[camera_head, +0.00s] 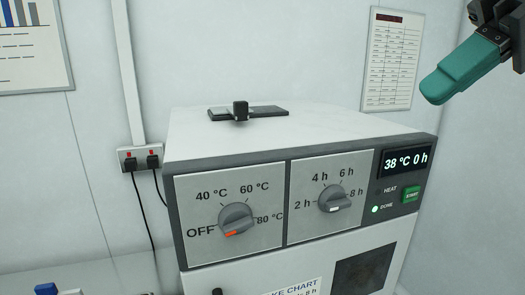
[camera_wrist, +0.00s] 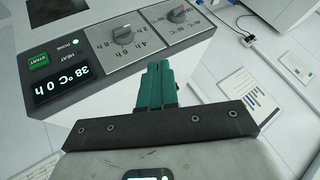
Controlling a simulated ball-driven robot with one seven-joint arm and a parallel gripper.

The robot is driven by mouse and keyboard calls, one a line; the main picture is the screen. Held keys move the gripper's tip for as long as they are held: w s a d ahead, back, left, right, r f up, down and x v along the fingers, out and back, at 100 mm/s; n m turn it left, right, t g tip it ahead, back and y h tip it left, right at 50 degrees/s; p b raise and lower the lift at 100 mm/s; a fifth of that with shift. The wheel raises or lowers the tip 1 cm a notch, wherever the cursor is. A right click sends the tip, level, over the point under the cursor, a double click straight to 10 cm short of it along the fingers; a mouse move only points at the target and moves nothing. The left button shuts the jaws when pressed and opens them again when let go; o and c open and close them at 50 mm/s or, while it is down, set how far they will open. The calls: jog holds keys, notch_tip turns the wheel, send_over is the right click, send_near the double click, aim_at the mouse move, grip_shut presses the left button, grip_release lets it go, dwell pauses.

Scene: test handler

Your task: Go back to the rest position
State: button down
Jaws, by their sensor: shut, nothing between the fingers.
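My gripper (camera_head: 438,92) is at the upper right in the head view, with its teal fingers together and nothing between them. It is apart from the white oven (camera_head: 290,128) and above its right end in the picture. In the wrist view the closed fingers (camera_wrist: 157,72) appear in front of the oven's panel (camera_wrist: 88,58). The oven's display (camera_head: 405,161) reads 38 °C 0 h. The green DONE light (camera_head: 375,209) is lit and the HEAT light looks dark. The temperature knob (camera_head: 235,216) has its orange mark at the lower left, towards OFF.
The time knob (camera_head: 334,198) has its pale mark at the bottom. The green START button (camera_head: 411,194) is at the panel's right. A dark latch-like piece (camera_head: 262,111) lies on the oven top. Sockets (camera_head: 140,160) with cables are on the left wall. A chart (camera_head: 392,60) hangs behind.

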jog(key=w+f+m+t+y, duration=0.1)
jog(key=w+f, duration=0.2)
jog(key=f, duration=0.3)
jog(key=w+f+t+y+b, duration=0.1)
jog(key=w+f, duration=0.2)
jog(key=f, duration=0.3)
jog(key=w+f+m+t, duration=0.1)
jog(key=w+f, duration=0.2)
jog(key=f, duration=0.3)
notch_tip(320, 180, down, 24)
jog(key=s+m+h+b, duration=0.1)
jog(key=s+m+h, duration=0.1)
jog(key=s+m, duration=0.1)
jog(key=s+d+f+m+g+h, duration=0.1)
jog(key=s+f+h, duration=0.1)
jog(key=s+f, duration=0.5)
jog(key=s+f+g+h, duration=0.15)
jog(key=s+f, duration=0.35)
jog(key=f, duration=0.5)
jog(key=s+d+f+g+h, duration=0.1)
jog(key=s+d+f+h, duration=0.1)
jog(key=s, duration=0.7)
jog(key=s+d+f+g+h+b, duration=0.1)
jog(key=s+d+f, duration=0.3)
jog(key=s, duration=0.5)
notch_tip(320, 180, down, 2)
jog(key=shift+s+d+f+g+h, duration=0.2)
jog(key=shift+s+d+g+h, duration=0.2)
jog(key=shift+h, duration=0.35)
